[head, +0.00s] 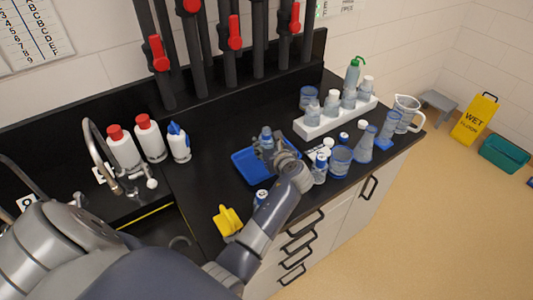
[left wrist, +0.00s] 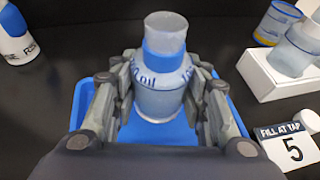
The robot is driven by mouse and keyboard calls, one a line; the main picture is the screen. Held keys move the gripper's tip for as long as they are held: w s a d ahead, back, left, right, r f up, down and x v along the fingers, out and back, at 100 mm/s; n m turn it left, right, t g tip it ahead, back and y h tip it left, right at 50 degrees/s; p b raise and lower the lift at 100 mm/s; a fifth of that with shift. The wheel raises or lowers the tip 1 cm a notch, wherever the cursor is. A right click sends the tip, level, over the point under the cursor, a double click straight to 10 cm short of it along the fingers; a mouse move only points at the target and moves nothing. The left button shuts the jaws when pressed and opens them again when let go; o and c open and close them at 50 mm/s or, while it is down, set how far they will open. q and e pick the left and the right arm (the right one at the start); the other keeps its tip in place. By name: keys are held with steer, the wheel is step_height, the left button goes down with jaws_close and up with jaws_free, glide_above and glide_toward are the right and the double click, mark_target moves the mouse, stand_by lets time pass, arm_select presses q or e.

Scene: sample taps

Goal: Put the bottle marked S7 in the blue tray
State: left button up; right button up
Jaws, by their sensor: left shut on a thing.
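The blue tray (head: 243,167) lies on the black counter near the middle of the head view. It also shows below the gripper in the left wrist view (left wrist: 150,134). My left gripper (head: 272,146) is shut on a clear bottle (head: 267,132) with a blue band around its neck. In the left wrist view the bottle (left wrist: 160,98) stands upright between the fingers, over the tray. Dark lettering on it is partly hidden, and I cannot read S7. I cannot tell whether its base touches the tray floor. My right gripper is out of view.
A white rack (head: 335,119) with several bottles stands behind right. Beakers, a flask (head: 364,143) and a jug (head: 404,114) crowd the counter's right. White bottles (head: 123,147) stand left by the sink tap. A yellow object (head: 228,220) lies near the front edge.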

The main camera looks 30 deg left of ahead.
arm_select(q)
steer(key=shift+f, duration=1.95)
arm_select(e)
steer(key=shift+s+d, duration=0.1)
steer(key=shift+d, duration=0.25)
arm_select(q)
steer(key=shift+f, duration=0.1)
steer(key=shift+f, duration=0.1)
steer(key=o, duration=1.2)
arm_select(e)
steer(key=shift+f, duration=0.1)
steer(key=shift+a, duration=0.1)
